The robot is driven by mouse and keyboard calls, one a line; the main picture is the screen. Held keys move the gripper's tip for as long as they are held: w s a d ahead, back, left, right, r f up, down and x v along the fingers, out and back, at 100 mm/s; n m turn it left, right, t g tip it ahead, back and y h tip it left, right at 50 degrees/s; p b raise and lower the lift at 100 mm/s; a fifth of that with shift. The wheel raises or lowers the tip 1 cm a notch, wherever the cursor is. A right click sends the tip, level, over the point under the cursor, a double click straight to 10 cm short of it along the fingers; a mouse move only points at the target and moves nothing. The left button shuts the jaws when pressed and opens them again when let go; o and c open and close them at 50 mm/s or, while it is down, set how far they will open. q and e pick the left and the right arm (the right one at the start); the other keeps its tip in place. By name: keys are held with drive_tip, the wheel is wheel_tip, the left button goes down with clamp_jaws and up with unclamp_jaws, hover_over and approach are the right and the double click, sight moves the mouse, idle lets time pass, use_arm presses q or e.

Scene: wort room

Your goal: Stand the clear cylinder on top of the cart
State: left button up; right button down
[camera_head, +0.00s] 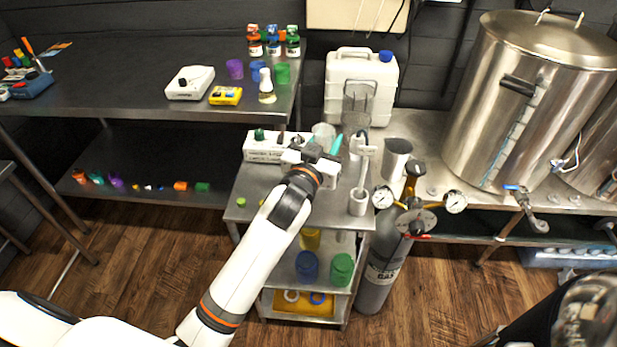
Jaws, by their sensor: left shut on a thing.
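The steel cart (330,217) stands in the middle of the camera_head view, with a bare strip along the front of its top. My left gripper (323,143) reaches over the back part of the cart top, its teal fingertips pointing away from me. It is shut on a clear cylinder (323,132), which shows between the fingertips and looks upright. The gripper hides its lower part, so I cannot tell whether it touches the cart. Another clear vessel (357,104) stands behind, in front of the white canister (372,75). My right gripper is not in view.
A white box (262,151) is at the back left of the cart top; a white holder (358,203) is at its right edge. A gas cylinder (378,272) with gauges stands close on the right. A dark bench (130,98) is left, a steel kettle (510,100) right.

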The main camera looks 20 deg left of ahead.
use_arm(q)
wheel_tip(320, 180, down, 5)
drive_tip(key=shift+r, duration=0.2)
wheel_tip(320, 180, down, 4)
drive_tip(key=shift+f+b, duration=0.25)
drive_tip(key=shift+b, duration=0.25)
drive_tip(key=shift+f, duration=0.15)
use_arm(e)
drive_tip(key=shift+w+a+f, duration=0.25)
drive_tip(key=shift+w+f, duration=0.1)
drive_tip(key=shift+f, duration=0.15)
use_arm(q)
drive_tip(key=shift+f, duration=0.15)
drive_tip(key=o, duration=1.1)
